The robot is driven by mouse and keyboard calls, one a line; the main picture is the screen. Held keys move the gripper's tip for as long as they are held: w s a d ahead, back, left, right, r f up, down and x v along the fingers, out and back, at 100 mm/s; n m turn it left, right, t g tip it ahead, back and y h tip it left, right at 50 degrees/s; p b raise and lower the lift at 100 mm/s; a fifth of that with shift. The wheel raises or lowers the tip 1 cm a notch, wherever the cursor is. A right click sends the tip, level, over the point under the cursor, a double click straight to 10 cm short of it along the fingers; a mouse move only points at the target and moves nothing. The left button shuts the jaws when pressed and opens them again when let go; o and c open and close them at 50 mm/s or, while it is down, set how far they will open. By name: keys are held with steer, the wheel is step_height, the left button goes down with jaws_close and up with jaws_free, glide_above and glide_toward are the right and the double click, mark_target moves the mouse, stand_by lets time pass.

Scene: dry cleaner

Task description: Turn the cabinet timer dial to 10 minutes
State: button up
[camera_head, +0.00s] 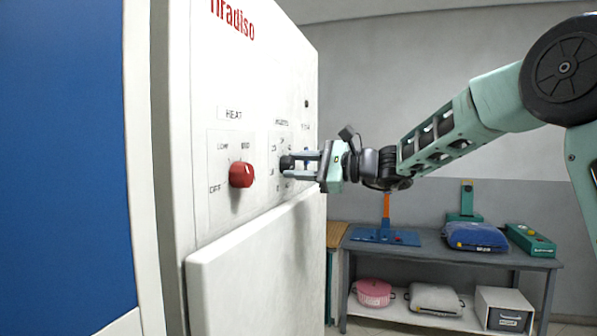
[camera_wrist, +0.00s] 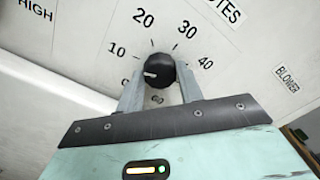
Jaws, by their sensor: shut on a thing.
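The timer dial is a round black knob (camera_wrist: 159,70) on the white cabinet panel, under a MINUTES label. Numbers 10, 20, 30, 40 and 60 ring it in the wrist view. Its white pointer mark points left and slightly down in the picture, between 0 and 10, seemingly nearer 0. My gripper (camera_wrist: 160,88) has one finger on each side of the knob and is shut on it. In the head view the dial (camera_head: 286,162) is at the tips of my gripper (camera_head: 292,164), which reaches in from the right.
A red HEAT knob (camera_head: 241,174) is on the panel left of the dial. A white ledge or door (camera_head: 250,250) juts out below the controls. A grey table (camera_head: 430,248) with a blue folded item (camera_head: 475,237) stands behind at the right.

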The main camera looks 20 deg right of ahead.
steer(key=shift+f+m, duration=0.1)
steer(key=shift+m, duration=0.5)
steer(key=o, duration=1)
steer(key=shift+b+v, duration=3.45)
steer(key=shift+v, duration=5.3)
